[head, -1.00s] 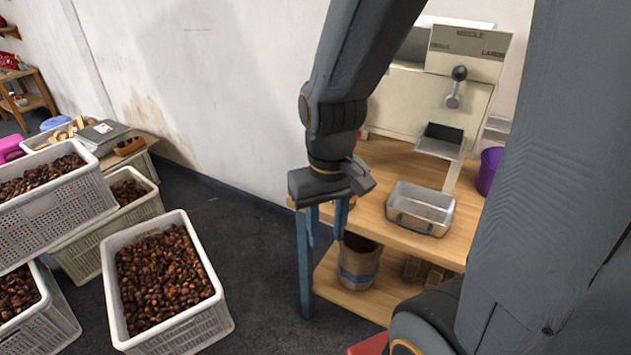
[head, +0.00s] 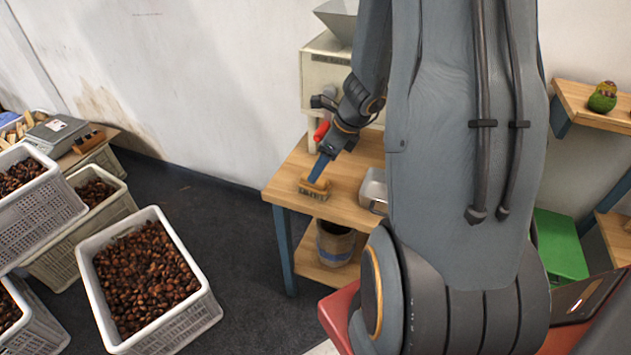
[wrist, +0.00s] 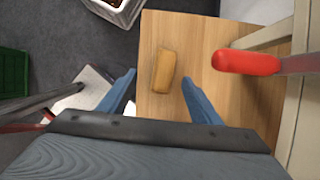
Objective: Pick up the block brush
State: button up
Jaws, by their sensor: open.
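The block brush (head: 319,190) lies on the wooden table near its left front corner, with a tan wooden block on top and bristles below. In the wrist view the brush (wrist: 164,70) shows its wooden back between the tips of my blue fingers. My gripper (head: 317,172) is pointed down just above the brush in the head view. In the wrist view my gripper (wrist: 160,77) is open, with one finger on each side of the brush and a gap to both. I cannot tell exactly how far above it the fingertips are.
A red handle (wrist: 246,62) of the machine sticks out to the right of the brush. A metal pan (head: 373,190) sits on the table to the right, partly hidden by my arm. A bucket (head: 335,243) stands on the lower shelf. Chestnut crates (head: 205,315) stand at the left.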

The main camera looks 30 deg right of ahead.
jog(key=shift+w+d+f, duration=0.1)
jog(key=shift+d+f, duration=0.05)
jog(key=shift+f, duration=0.25)
jog(key=shift+w+x, duration=0.15)
jog(key=shift+x, duration=1.6)
jog(key=shift+w+x, duration=0.15)
jog(key=shift+x, duration=1.6)
jog(key=shift+d, duration=0.15)
jog(key=shift+c, duration=0.2)
jog(key=c, duration=1.2)
jog(key=shift+o, duration=0.2)
jog(key=shift+r, duration=0.2)
notch_tip(320, 180, up, 18)
jog(key=p, duration=0.2)
jog(key=shift+f, duration=0.15)
